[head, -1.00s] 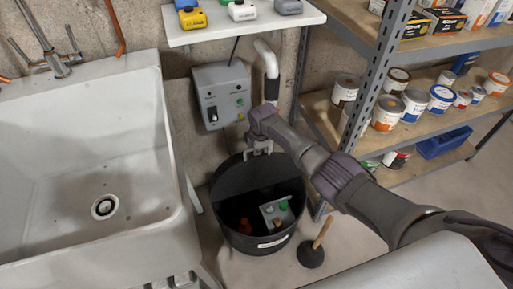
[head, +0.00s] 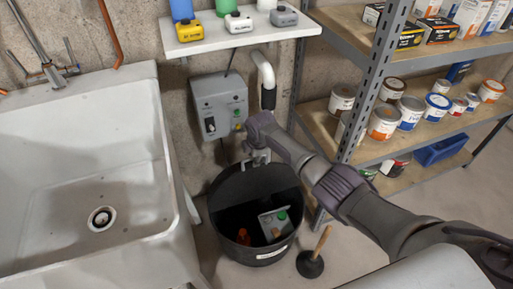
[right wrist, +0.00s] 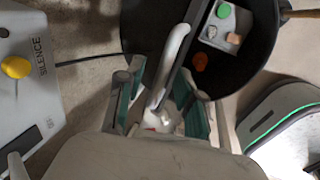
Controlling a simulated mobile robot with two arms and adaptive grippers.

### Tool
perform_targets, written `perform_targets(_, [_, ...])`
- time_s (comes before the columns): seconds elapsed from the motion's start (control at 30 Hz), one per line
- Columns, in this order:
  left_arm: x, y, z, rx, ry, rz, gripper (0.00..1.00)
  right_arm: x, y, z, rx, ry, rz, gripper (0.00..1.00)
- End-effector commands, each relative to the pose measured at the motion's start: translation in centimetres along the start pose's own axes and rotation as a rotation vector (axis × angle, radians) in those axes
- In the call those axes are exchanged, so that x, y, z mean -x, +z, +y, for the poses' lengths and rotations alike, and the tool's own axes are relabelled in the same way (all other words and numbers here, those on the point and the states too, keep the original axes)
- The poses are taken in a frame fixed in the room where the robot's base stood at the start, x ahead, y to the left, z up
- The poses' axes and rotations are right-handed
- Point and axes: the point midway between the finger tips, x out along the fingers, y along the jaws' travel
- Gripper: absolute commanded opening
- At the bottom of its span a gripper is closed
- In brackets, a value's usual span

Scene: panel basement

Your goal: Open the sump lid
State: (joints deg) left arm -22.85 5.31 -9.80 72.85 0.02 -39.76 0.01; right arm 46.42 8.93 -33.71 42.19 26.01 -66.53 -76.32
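The sump is a round black basin (head: 284,246) on the floor, and it also shows in the right wrist view (right wrist: 262,70). Its dark lid (head: 245,187) appears tilted up at the back; the front is uncovered. In the right wrist view the lid (right wrist: 186,54) seems edge-on, with a pale curved handle (right wrist: 172,52) beside it. My right gripper (head: 258,160) is at the lid's top edge. In the wrist view its fingers (right wrist: 162,98) are apart, with the handle running between them; firm contact is not clear. My left gripper is out of view.
Inside the sump are a grey box with a green button (head: 274,222) and an orange object (head: 243,236). A plunger (head: 311,262) stands at right. A sink (head: 75,180) is left, a wall control box (head: 219,104) behind, paint shelves (head: 400,140) right.

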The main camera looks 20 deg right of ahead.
Motion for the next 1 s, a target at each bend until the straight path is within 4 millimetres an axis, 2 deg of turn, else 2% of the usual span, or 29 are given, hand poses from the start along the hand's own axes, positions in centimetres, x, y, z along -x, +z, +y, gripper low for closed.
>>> perform_targets(0.4, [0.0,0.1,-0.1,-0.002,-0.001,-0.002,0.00,7.8,0.1,0.0,0.002,0.004,-0.002,0.37])
perform_targets(0.5, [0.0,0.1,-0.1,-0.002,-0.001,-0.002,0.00,9.3,0.1,0.0,0.000,0.002,-0.002,0.37])
perform_targets(0.7, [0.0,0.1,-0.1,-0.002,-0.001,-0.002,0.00,10.7,0.1,-0.1,0.000,0.000,-0.002,0.37])
perform_targets(1.0, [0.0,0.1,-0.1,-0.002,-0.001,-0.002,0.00,10.8,0.1,-0.1,0.000,0.000,-0.002,0.37])
